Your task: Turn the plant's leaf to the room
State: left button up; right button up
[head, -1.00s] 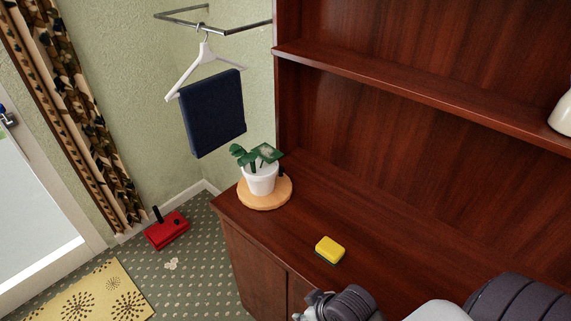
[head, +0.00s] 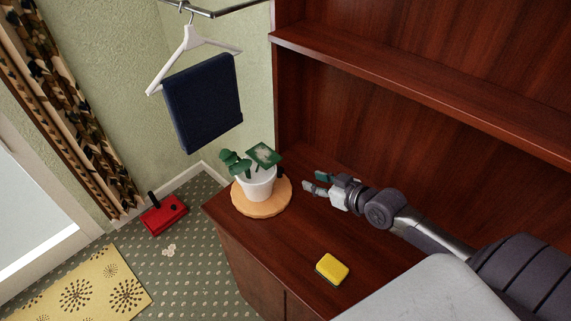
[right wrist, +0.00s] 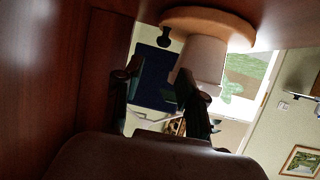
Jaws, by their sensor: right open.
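The plant, with dark green leaves (head: 236,164) and one broad leaf with a pale patch (head: 264,155), stands in a white pot (head: 256,184). The pot is on a round wooden disc (head: 245,208) at the cabinet top's left end. A small dark peg (head: 281,173) sits at the disc's far right edge; it also shows in the right wrist view (right wrist: 164,37). My right gripper (head: 317,182) is open and empty, right of the disc and apart from it. In the right wrist view the white pot (right wrist: 203,58) appears upside down beyond the fingers. My left gripper is not in view.
A yellow sponge (head: 332,268) lies on the cabinet top (head: 290,245), nearer the front. A shelf (head: 420,88) runs above the back. A navy towel (head: 203,103) hangs on a hanger behind the plant.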

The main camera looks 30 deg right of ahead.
send_near(282, 170)
jog(key=shift+p+x, duration=0.35)
jog(key=shift+x, duration=0.55)
jog(key=x, duration=0.6)
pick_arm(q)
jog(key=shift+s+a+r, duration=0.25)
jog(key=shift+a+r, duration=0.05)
pick_arm(e)
jog(key=shift+w+a+f, duration=0.15)
jog(key=shift+w+f, duration=0.1)
jog(key=shift+w, duration=0.3)
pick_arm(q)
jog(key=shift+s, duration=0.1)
pick_arm(e)
grip_shut()
